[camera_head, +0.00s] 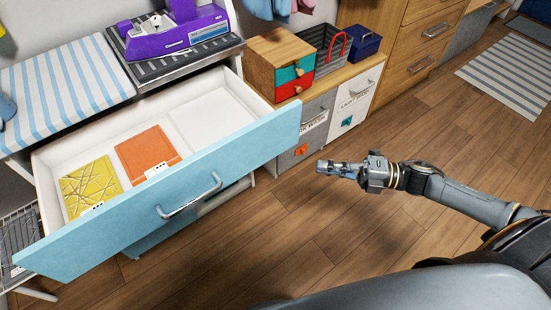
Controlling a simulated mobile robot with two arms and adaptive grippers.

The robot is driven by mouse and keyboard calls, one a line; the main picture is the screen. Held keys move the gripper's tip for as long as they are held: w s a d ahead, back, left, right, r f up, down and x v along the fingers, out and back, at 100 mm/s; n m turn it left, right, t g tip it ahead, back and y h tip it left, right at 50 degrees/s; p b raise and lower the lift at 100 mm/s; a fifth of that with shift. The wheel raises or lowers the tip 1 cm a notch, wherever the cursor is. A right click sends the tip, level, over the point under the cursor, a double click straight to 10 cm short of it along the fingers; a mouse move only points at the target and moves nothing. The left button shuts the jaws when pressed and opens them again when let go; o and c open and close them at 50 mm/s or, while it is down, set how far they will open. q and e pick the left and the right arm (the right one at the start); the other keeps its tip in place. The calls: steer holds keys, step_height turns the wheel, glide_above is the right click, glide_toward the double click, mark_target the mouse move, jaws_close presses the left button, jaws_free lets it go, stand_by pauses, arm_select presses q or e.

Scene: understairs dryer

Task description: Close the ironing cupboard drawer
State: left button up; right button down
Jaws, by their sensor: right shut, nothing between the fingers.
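The ironing cupboard drawer (235,160) has a light blue front and a white inside, and it stands pulled far out at the left of the head view. Its metal handle (188,197) is on the front face. Inside lie a yellow patterned packet (88,187) and an orange packet (146,150); the right part is bare. My right gripper (326,167) is shut and empty, over the floor to the right of the drawer front and apart from it. My left gripper is not in view.
A striped ironing pad (66,78) and a purple machine (178,33) sit above the drawer. A small wooden box (275,58) with coloured drawers stands on laundry cabinets at the back. A wire rack (18,235) is at left. The wooden floor (440,135) at right is open.

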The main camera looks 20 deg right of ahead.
glide_toward(258, 151)
steer(key=s+a, duration=0.1)
steer(key=a, duration=0.3)
steer(key=w, duration=0.3)
steer(key=shift+a, duration=0.35)
steer(key=shift+w+a, duration=0.15)
steer(key=shift+w, duration=0.25)
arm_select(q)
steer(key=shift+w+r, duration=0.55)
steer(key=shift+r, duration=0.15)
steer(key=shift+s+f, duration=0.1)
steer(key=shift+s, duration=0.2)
